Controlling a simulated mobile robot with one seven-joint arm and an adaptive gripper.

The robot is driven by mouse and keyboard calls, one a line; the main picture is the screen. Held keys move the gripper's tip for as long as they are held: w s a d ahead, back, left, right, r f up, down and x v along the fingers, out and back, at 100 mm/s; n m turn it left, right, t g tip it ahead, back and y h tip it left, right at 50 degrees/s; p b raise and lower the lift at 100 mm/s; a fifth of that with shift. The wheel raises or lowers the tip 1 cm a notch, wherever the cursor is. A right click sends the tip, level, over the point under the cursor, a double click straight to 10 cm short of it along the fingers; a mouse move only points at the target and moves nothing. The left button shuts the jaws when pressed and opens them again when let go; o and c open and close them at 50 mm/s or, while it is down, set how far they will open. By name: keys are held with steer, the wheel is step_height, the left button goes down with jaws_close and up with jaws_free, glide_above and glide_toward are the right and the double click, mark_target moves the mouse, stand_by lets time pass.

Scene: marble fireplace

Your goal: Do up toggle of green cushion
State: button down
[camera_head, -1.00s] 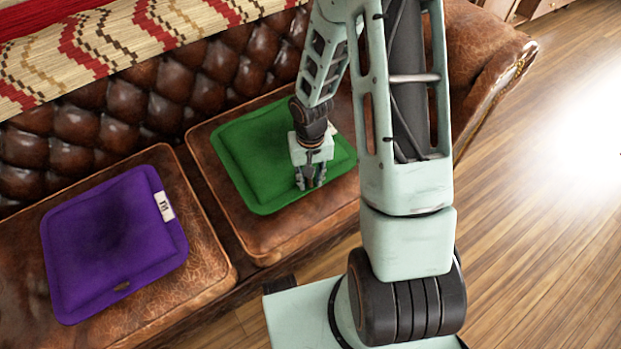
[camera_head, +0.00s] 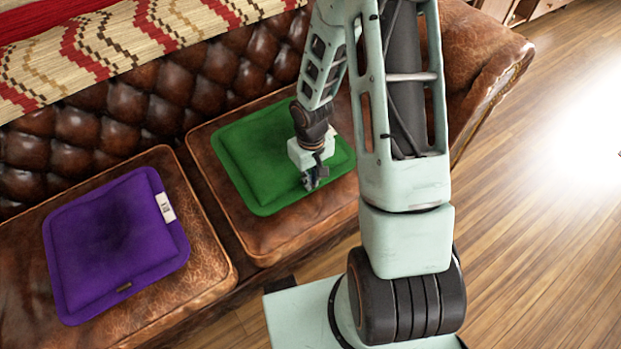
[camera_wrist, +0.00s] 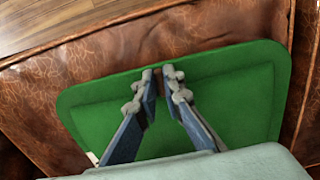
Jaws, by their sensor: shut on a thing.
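The green cushion (camera_head: 262,165) lies flat on the right seat of a brown leather sofa. My gripper (camera_head: 311,182) points down at the cushion's front edge, right of its middle. In the wrist view the fingertips (camera_wrist: 160,73) are close together at the cushion's edge, with the green cushion (camera_wrist: 225,95) spread around and below them. A small brown piece, the toggle (camera_wrist: 158,76), shows in the narrow gap between the fingertips, and my gripper is shut on it. The fingers hide most of it, and I cannot tell how it sits against any loop.
A purple cushion (camera_head: 110,240) with a white tag (camera_head: 165,207) and a small dark piece at its front edge lies on the left seat. The tufted backrest (camera_head: 140,100) rises behind, with a patterned throw (camera_head: 100,45). Wooden floor (camera_head: 530,230) is clear at right.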

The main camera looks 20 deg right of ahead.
steer(key=c, duration=2)
jaws_free()
steer(key=shift+c, duration=0.2)
steer(key=shift+r, duration=0.1)
step_height(320, 180, up, 12)
